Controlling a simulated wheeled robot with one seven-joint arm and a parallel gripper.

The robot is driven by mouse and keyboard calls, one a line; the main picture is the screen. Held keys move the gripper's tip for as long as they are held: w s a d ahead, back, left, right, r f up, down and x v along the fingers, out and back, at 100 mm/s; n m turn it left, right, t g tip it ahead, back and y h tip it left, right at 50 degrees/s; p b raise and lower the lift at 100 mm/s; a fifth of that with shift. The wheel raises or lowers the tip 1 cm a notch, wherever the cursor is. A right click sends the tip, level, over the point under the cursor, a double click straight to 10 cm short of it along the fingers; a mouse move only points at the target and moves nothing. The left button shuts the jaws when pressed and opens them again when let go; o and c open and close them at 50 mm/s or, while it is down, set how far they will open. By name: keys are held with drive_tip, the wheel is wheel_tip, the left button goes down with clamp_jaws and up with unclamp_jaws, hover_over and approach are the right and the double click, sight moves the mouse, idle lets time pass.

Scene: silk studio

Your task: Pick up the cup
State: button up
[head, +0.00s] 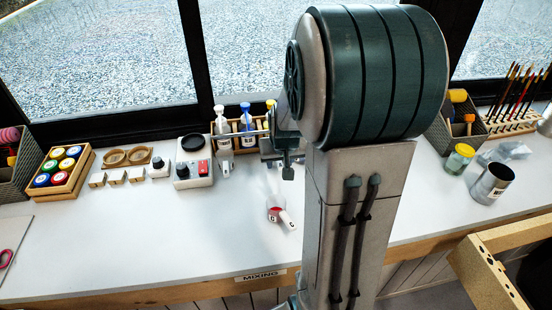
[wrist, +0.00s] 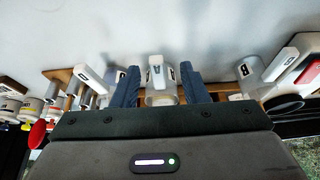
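Which piece the task means by the cup is not clear. In the wrist view a pale, see-through cup (wrist: 161,97) with a lettered label stands in the middle, between the two blue fingers of my gripper (wrist: 159,75). The fingers are apart, with a narrow gap on the cup's left side; contact on the right cannot be told. In the head view my gripper (head: 281,165) is over the bench behind my arm, which hides much of it. A small white and red cup with a handle (head: 278,211) sits on the open bench in front of it. A metal cup (head: 491,184) stands at the right.
A similar labelled vessel marked B (wrist: 254,76) is close beside my gripper. A wooden rack with bottles (head: 243,128) stands at the window, next to a small device (head: 194,173). A paint box (head: 60,170) is at left.

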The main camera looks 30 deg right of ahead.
sight(280, 163)
drive_tip(key=shift+w+d+x, duration=0.1)
drive_tip(key=shift+w+x, duration=0.05)
drive_tip(key=shift+x, duration=1.15)
drive_tip(key=shift+w+d+x, duration=0.15)
drive_tip(key=shift+x, duration=1.1)
drive_tip(key=shift+r, duration=0.1)
clamp_jaws()
